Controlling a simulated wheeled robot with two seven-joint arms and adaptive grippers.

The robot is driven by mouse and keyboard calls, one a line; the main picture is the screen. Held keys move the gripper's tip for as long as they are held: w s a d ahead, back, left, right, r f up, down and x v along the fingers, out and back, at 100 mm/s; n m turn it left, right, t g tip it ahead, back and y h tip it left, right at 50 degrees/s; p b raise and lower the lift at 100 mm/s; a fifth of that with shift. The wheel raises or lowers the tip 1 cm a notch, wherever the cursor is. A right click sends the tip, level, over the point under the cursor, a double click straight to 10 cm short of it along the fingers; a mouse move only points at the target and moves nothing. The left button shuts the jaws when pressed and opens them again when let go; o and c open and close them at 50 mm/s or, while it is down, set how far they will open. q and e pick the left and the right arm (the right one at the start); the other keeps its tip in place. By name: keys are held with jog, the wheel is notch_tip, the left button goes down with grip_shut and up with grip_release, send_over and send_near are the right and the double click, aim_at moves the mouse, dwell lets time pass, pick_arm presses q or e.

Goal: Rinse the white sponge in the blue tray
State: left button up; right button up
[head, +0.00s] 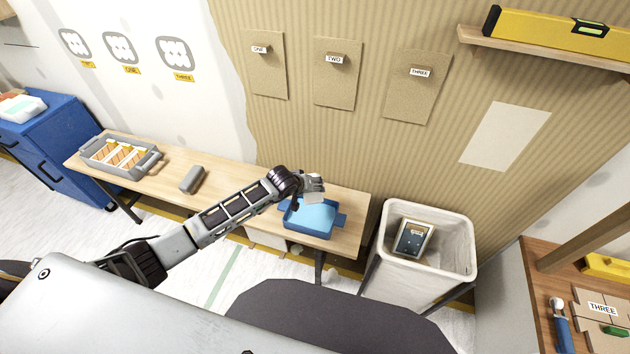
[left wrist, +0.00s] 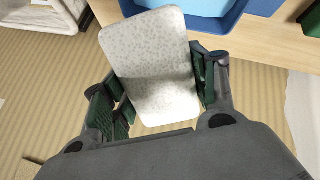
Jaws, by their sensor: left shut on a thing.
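The white sponge (left wrist: 155,65), a speckled rounded block, is clamped between the fingers of my left gripper (left wrist: 155,90) in the left wrist view. In the head view my left gripper (head: 313,186) is over the back edge of the blue tray (head: 308,231). The tray holds light blue water and stands near the right end of the wooden table. In the left wrist view the tray (left wrist: 232,20) lies beyond the sponge's far end, partly hidden by it. I cannot tell whether the sponge touches the water. My right gripper is not in view.
A grey sponge-like block (head: 192,179) and a grey tray with orange-and-white rollers (head: 122,155) stand left on the table (head: 235,182). A white bin (head: 400,284) with a framed item inside is right of the table. The wall with three brown panels rises behind.

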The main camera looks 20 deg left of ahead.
pick_arm(q)
jog(key=shift+s+a+f+n+g, duration=0.3)
jog(key=shift+a+f, duration=0.05)
jog(key=shift+f, duration=0.2)
jog(key=shift+s+f+n+g, duration=0.2)
jog(key=shift+s+n+g, duration=0.2)
jog(key=shift+n+g, duration=0.5)
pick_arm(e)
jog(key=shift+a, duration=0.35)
pick_arm(q)
jog(key=shift+s+h, duration=0.1)
jog(key=shift+h, duration=0.3)
jog(key=shift+f, duration=0.2)
